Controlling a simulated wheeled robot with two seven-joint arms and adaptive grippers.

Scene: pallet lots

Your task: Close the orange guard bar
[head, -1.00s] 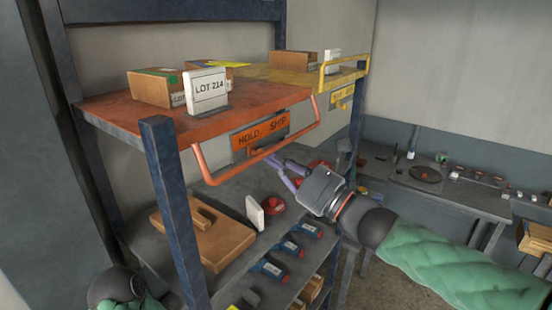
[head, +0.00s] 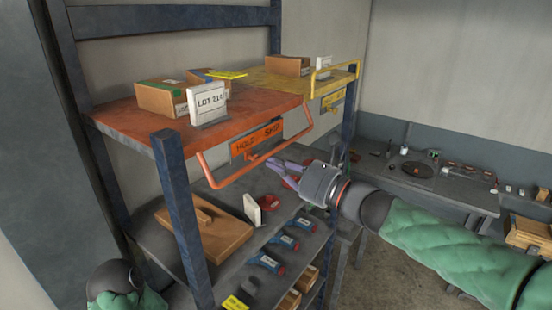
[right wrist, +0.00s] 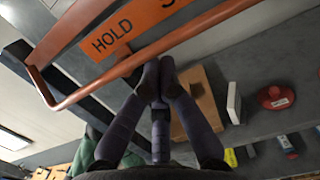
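The orange guard bar (head: 223,182) is a U-shaped tube at the front of the orange shelf deck (head: 150,124). It hangs out and down in front of the orange HOLD/SHIP plate (head: 256,141). In the right wrist view the bar (right wrist: 85,80) crosses diagonally past the fingertips. My right gripper (head: 278,168) is just below and right of the bar's middle. In the right wrist view its fingertips (right wrist: 158,77) come close together against or just under the bar; contact is unclear. Nothing shows held between them. My left gripper is out of view; part of my left arm shows at bottom left.
The deck carries open cartons (head: 161,98) and a LOT 214 card (head: 207,103). A yellow deck with a raised yellow bar (head: 336,68) adjoins at right. Below are a wooden board (head: 220,238), a white block (head: 252,210) and blue tools. A blue post (head: 180,210) stands front left.

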